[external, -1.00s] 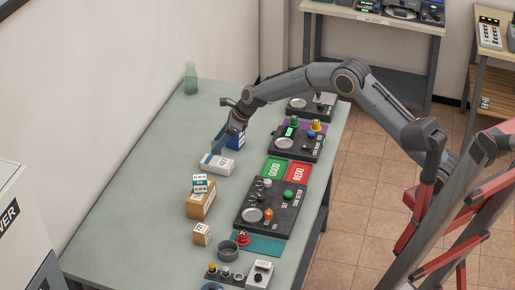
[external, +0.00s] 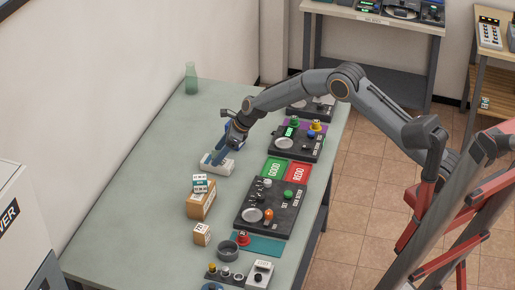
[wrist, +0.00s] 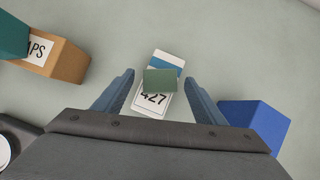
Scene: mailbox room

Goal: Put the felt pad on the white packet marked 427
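The white packet marked 427 (wrist: 152,107) lies flat on the table; it also has a blue band. In the external view the packet (external: 210,167) is partly behind my gripper (external: 220,158). The felt pad (wrist: 161,78), a small dark green rectangle, shows over the middle of the packet and covers part of its face. It appears to rest there. In the wrist view my gripper (wrist: 160,76) is open, with one finger on each side of the pad and a visible gap to it. I cannot make out the pad in the external view.
A brown box (wrist: 58,60) with a teal-and-white box on it stands left of the packet in the wrist view. A blue box (wrist: 250,120) stands close to the right finger. Dark control panels (external: 280,205) and green and red mats line the table's right side.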

